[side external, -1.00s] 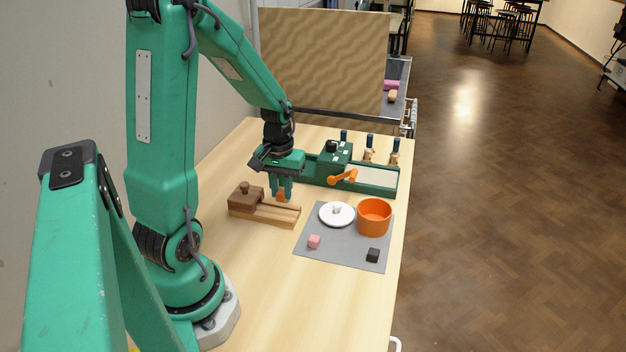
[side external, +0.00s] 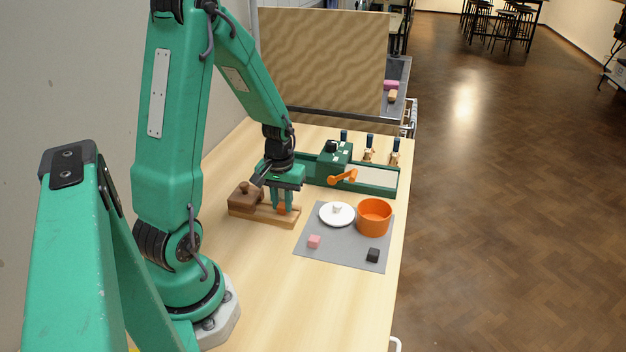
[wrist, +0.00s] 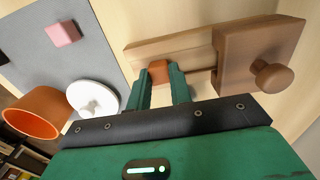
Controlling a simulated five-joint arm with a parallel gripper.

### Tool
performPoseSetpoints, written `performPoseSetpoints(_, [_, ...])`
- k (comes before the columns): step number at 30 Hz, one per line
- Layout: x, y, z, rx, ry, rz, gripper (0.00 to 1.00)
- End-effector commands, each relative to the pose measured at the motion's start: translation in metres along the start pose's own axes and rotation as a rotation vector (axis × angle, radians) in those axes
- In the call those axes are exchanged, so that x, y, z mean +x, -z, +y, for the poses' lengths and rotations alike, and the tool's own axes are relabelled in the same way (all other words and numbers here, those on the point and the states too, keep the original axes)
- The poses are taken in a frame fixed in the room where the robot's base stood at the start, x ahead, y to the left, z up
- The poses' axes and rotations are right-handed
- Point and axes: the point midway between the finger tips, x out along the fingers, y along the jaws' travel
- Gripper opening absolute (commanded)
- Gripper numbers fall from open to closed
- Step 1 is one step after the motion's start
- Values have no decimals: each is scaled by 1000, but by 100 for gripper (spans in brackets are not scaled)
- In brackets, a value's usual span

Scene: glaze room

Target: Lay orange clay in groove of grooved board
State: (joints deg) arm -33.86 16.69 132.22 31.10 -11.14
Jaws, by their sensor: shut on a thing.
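The orange clay (wrist: 159,72) is a small block between the two fingers of my gripper (wrist: 162,88) in the wrist view. In the side view the clay (side external: 282,209) shows low between the fingertips of my gripper (side external: 283,208). My gripper is shut on it. The grooved board (side external: 262,219) is wooden, with a dark brown knobbed block at its left end in the side view. In the wrist view the board (wrist: 145,50) lies right at the clay, at the groove. I cannot tell whether the clay touches the groove floor.
A grey mat (side external: 343,257) beside the board holds an orange pot (side external: 374,217), a white lidded dish (side external: 337,214), a pink cube (side external: 314,241) and a black cube (side external: 373,255). A green machine with an orange crank (side external: 343,176) stands behind. The table's near part is clear.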

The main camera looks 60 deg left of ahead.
Motion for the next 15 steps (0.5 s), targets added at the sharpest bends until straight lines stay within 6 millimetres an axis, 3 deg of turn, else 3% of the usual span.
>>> performPoseSetpoints(5, [3, 0, 0, 0, 0, 0, 0])
performPoseSetpoints(6, [3, 0, 0, 0, 0, 1, 25])
performPoseSetpoints(9, [3, 0, 0, 0, 0, 1, 42])
performPoseSetpoints(15, [3, 0, 0, 0, 0, 0, 42])
